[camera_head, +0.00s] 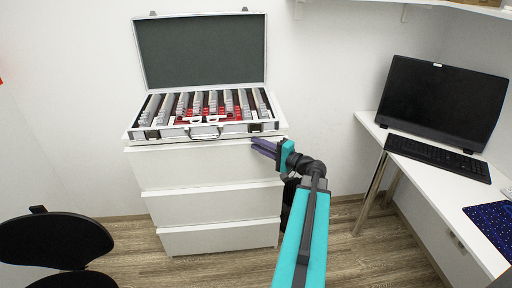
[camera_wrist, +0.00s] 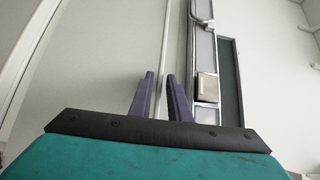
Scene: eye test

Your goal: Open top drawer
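A white drawer unit stands against the wall, with three drawers stacked. Its top drawer (camera_head: 205,168) has a plain front and looks shut, about flush with the drawers below. My gripper (camera_head: 262,147) is at the right part of the top drawer's upper edge, just below the cabinet top. In the wrist view, my gripper's purple fingers (camera_wrist: 160,77) are apart, with a narrow gap between the tips. The tips lie along the pale edge strip beside the white drawer front (camera_wrist: 100,65). I cannot tell if they touch it. Nothing is seen held.
An open silver case (camera_head: 207,132) with rows of lenses sits on the unit, its front close above my gripper. It also shows in the wrist view (camera_wrist: 206,50). A white desk (camera_head: 440,182) with a monitor (camera_head: 440,103) is at right. A black chair (camera_head: 52,238) is at lower left.

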